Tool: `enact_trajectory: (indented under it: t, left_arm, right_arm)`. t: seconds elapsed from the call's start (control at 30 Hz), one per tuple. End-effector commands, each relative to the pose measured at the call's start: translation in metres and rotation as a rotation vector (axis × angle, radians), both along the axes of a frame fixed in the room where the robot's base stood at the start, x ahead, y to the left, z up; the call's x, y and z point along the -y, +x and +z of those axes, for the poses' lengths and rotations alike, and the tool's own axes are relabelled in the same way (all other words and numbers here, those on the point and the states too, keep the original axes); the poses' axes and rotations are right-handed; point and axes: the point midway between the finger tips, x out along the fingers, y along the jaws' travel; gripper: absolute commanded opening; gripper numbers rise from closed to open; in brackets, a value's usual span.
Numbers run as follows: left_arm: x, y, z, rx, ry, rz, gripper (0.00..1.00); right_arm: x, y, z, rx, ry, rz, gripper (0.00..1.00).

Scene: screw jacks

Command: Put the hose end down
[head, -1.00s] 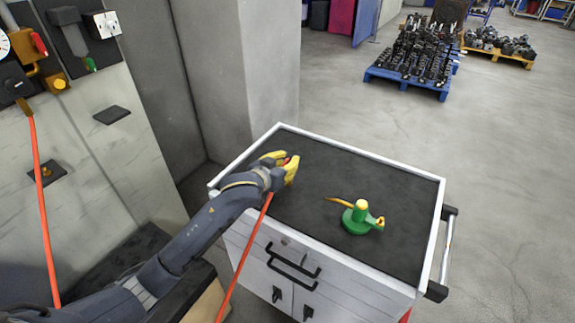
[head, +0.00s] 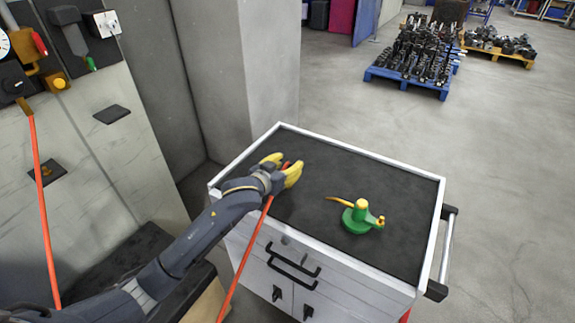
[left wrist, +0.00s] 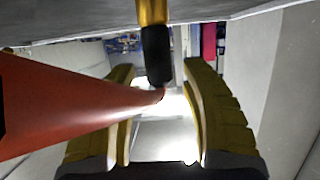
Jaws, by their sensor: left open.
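The orange-red hose (head: 245,258) rises along the front of the cart to my left gripper (head: 282,170), which is over the back left part of the cart top. In the left wrist view the hose end (left wrist: 157,55), a black sleeve with a brass-coloured fitting, points at the dark mat. The hose (left wrist: 70,105) comes in there from the left. The yellow fingers of my left gripper (left wrist: 165,90) stand apart on either side, with gaps showing. Whether the hose end rests fully on the mat is hard to tell. My right gripper is not in view.
A green and yellow screw jack (head: 362,217) stands on the cart's dark mat (head: 325,165), right of my gripper. A white rim (head: 370,154) edges the cart top. A wall panel (head: 80,140) with fittings is at left. The mat between gripper and jack is clear.

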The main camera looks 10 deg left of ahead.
Motion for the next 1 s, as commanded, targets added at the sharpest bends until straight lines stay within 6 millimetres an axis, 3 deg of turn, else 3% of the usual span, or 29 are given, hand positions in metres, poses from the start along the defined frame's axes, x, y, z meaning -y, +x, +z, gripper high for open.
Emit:
enact_trajectory:
  t: [0.27, 0.7, 1.0]
  left_arm:
    - [-0.004, -0.011, 0.006, 0.0, 0.0, -0.001, 0.45]
    - [-0.028, -0.079, 0.028, 0.0, 0.0, 0.0, 0.45]
    - [-0.038, -0.104, 0.037, 0.0, 0.0, 0.0, 0.45]
  right_arm:
    - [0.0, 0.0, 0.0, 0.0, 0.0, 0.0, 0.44]
    - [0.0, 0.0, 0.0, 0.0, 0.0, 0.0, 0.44]
    - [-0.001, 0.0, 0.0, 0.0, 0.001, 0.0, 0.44]
